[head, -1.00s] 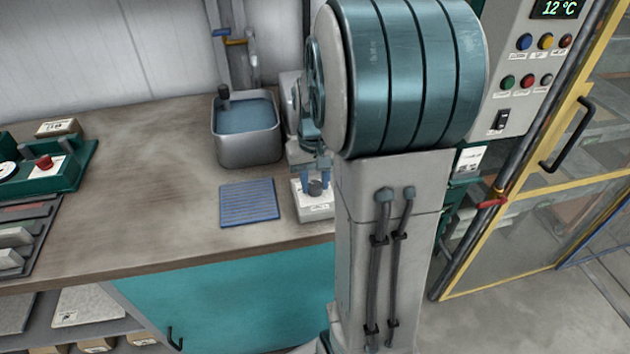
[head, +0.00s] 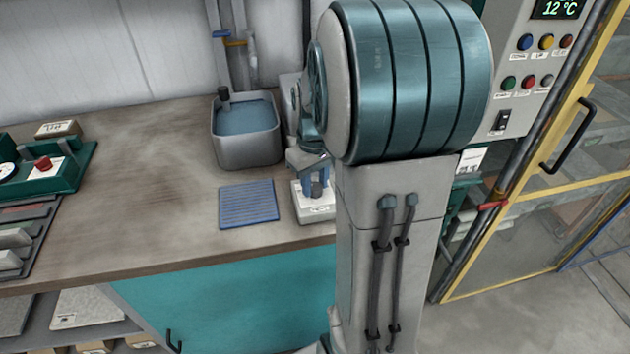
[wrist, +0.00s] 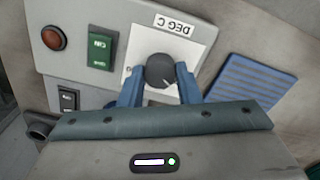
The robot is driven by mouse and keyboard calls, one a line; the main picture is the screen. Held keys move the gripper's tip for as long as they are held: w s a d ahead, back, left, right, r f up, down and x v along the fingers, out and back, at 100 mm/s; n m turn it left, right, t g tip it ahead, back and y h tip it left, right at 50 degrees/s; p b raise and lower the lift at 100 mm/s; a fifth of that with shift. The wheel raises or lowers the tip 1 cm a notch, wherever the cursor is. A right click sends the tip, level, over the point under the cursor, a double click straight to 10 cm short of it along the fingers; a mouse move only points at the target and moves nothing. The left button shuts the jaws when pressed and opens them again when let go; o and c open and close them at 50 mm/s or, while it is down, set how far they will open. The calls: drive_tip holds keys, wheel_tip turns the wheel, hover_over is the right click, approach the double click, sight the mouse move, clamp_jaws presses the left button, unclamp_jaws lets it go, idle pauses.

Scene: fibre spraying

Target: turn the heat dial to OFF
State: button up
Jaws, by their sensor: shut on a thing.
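The heat dial is a dark round knob (wrist: 160,71) on a white plate marked DEG C, upside down in the wrist view. A pale pointer line shows on its face, toward the lower right. My gripper (wrist: 160,82) has its two blue fingers on either side of the knob, shut on it. In the head view my gripper (head: 317,180) points down at the dial box (head: 312,209) on the bench, partly hidden by my arm. I cannot read an OFF mark on the plate.
A red button (wrist: 54,38), a green switch (wrist: 101,49) and a black rocker switch (wrist: 68,98) sit beside the dial. A blue ribbed mat (head: 249,203) lies left of the box, and a water basin (head: 246,150) stands behind it. The bench middle is clear.

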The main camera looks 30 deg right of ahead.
sight(315, 186)
drive_tip(key=o, duration=1)
wheel_tip(315, 186, up, 14)
drive_tip(key=shift+f+p, duration=0.1)
drive_tip(key=shift+p, duration=0.3)
